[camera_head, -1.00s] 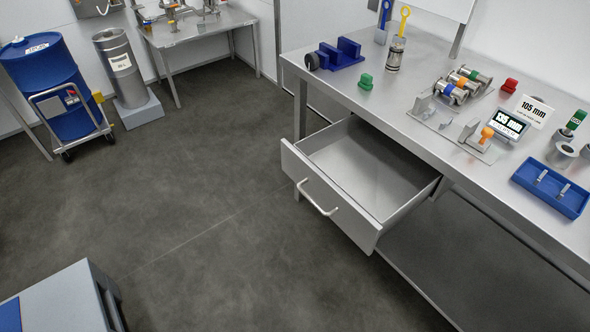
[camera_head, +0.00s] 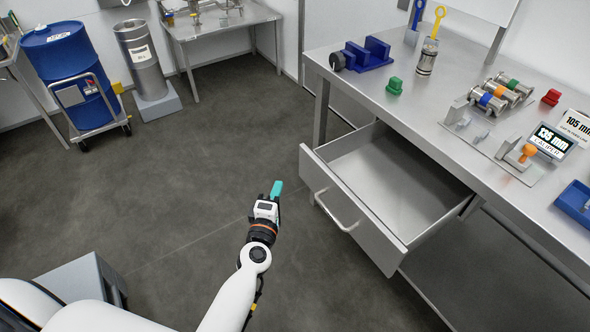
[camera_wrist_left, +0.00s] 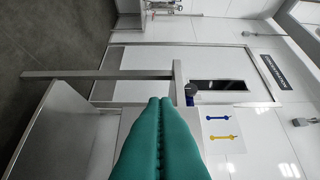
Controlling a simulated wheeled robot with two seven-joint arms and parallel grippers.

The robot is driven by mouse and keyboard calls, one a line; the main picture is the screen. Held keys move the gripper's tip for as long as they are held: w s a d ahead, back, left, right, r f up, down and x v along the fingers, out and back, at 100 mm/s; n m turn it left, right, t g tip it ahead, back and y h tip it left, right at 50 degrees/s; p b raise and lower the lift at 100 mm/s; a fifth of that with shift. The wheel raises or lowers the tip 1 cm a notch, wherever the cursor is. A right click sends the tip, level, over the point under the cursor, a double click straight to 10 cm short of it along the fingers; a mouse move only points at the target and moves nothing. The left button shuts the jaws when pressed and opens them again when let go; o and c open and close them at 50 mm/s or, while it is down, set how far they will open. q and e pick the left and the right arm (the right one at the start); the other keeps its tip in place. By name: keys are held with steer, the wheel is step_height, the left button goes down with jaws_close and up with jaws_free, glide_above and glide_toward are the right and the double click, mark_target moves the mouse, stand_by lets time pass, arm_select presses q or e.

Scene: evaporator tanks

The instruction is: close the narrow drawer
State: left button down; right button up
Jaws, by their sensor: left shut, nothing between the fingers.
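The narrow drawer (camera_head: 349,213) under the steel workbench is pulled well out, and its inside looks empty. Its front has a pale bar handle (camera_head: 336,210). My left gripper (camera_head: 276,189) is shut and empty, with teal fingers. In the head view it is left of the drawer front, apart from the handle. In the left wrist view the shut teal fingers (camera_wrist_left: 160,104) point towards the bench, and a grey panel, probably part of the drawer, shows at the lower left. My right gripper is in neither current view.
The workbench (camera_head: 440,110) carries a blue block fixture (camera_head: 362,55), a green piece (camera_head: 394,85), metal spools and a display (camera_head: 552,141). A blue drum (camera_head: 68,75) on a cart and a steel cylinder (camera_head: 141,60) stand at the back left. The floor left of the drawer is clear.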

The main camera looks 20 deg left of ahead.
arm_select(q)
steer(key=w+d, duration=0.1)
steer(key=w, duration=0.7)
steer(key=shift+d, duration=0.4)
